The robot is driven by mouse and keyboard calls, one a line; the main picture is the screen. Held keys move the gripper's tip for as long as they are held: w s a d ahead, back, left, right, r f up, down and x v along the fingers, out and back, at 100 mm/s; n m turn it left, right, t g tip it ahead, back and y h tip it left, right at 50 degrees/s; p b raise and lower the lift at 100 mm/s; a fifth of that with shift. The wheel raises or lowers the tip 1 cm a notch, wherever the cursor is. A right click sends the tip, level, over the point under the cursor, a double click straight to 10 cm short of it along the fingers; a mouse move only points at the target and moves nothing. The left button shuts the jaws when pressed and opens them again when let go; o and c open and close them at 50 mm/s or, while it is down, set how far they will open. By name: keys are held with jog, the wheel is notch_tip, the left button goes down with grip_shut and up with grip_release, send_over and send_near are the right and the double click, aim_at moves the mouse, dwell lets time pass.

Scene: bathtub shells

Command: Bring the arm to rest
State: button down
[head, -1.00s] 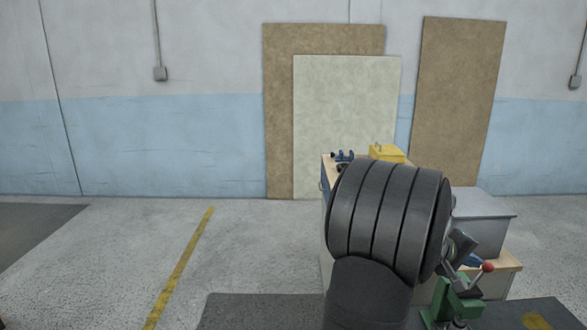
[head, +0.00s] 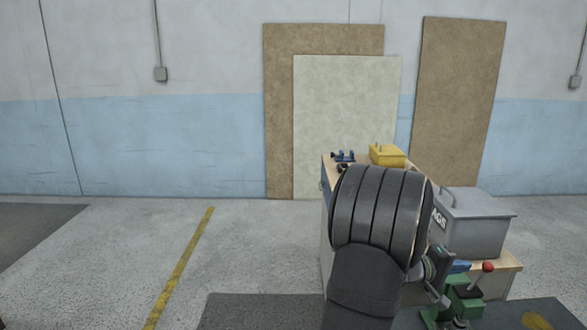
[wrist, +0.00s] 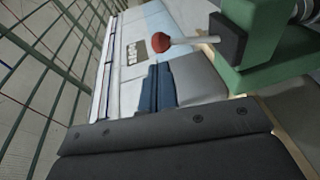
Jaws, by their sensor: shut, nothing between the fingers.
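My arm fills the lower middle of the head view, and its dark ribbed link hides part of the bench. The arm's end, low and to the right (head: 437,278), is partly hidden behind that link, near a green clamp (head: 462,303) with a red-knobbed lever. In the wrist view, my gripper (wrist: 170,145) shows as dark bolted plates across the bottom. It is shut with nothing held. The green clamp (wrist: 262,40) and its red knob (wrist: 160,50) show close by at the upper right.
A grey lidded box (head: 478,225) with partly hidden lettering stands right of the arm. A yellow box (head: 388,155) and a small blue tool (head: 343,156) sit on the bench behind. Boards (head: 347,125) lean on the wall. The floor at left (head: 110,250) is clear.

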jog(key=shift+d, duration=0.1)
jog(key=shift+s+d+r+m+y, duration=0.15)
jog(key=shift+d+r+y, duration=0.15)
jog(key=shift+d+y, duration=0.2)
jog(key=shift+d+r+m+y, duration=0.15)
jog(key=shift+d+r+y, duration=0.15)
jog(key=shift+y, duration=0.2)
jog(key=s+a+r+y, duration=0.2)
jog(key=a+r+y, duration=0.1)
jog(key=a+r, duration=0.45)
jog(key=shift+w+d+f+g+h, duration=0.5)
jog(key=shift+w+d+f+h, duration=0.4)
jog(key=shift+d+f, duration=2.85)
jog(key=a+f+t+h, duration=0.1)
jog(key=a+f+h, duration=0.1)
jog(key=a, duration=0.4)
jog(key=s+a+f+n+h, duration=0.1)
jog(key=a+f+h, duration=0.2)
jog(key=a+h, duration=0.2)
jog(key=shift+a+f+t, duration=0.25)
jog(key=shift+a+t, duration=0.15)
jog(key=shift+a, duration=0.15)
